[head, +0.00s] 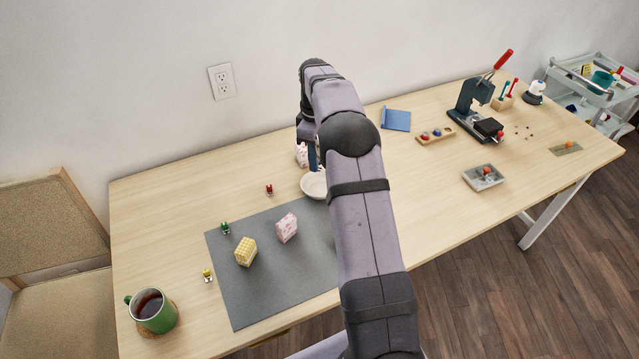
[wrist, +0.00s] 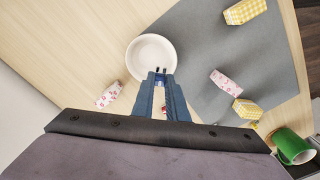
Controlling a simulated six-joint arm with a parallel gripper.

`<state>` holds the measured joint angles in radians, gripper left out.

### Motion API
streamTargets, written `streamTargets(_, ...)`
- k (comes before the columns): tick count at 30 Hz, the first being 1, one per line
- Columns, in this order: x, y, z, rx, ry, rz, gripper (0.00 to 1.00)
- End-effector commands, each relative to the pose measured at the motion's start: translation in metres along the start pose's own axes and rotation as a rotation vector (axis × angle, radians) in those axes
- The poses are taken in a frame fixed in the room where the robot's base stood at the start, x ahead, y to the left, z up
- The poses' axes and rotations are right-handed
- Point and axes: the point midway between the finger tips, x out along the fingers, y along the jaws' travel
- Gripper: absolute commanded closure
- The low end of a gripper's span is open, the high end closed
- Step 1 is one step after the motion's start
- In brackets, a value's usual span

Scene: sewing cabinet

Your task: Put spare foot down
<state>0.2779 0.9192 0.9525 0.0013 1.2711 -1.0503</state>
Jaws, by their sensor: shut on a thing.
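My gripper (wrist: 160,72) is shut on a small piece, taken as the spare foot, of which only dark bits show at the fingertips. In the wrist view the fingertips overlap the near rim of a white bowl (wrist: 150,50); their height above it is unclear. In the head view my gripper (head: 313,168) is just over the bowl (head: 314,185), which my arm partly hides. Small coloured feet stand on the table: a red one (head: 269,189), a green one (head: 225,228) and a yellow one (head: 207,275).
A grey mat (head: 235,300) bears a yellow checked block (head: 245,252) and a pink patterned block (head: 287,228). Another pink block (wrist: 108,95) stands beside the bowl. A green mug (head: 152,312) is at the front left. The table left of the red foot is clear.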

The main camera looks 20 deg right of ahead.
Motion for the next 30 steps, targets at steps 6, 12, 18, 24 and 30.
streamTargets(6, 0.000, 0.005, 0.004, -0.015, 0.001, 0.001, 1.00)
streamTargets(12, 0.020, 0.004, 0.004, -0.014, -0.002, -0.003, 1.00)
streamTargets(18, 0.050, 0.004, 0.004, -0.014, -0.001, -0.002, 1.00)
streamTargets(24, 0.062, 0.005, 0.003, -0.013, 0.001, 0.001, 1.00)
streamTargets(30, 0.068, 0.004, 0.004, -0.013, 0.000, 0.000, 1.00)
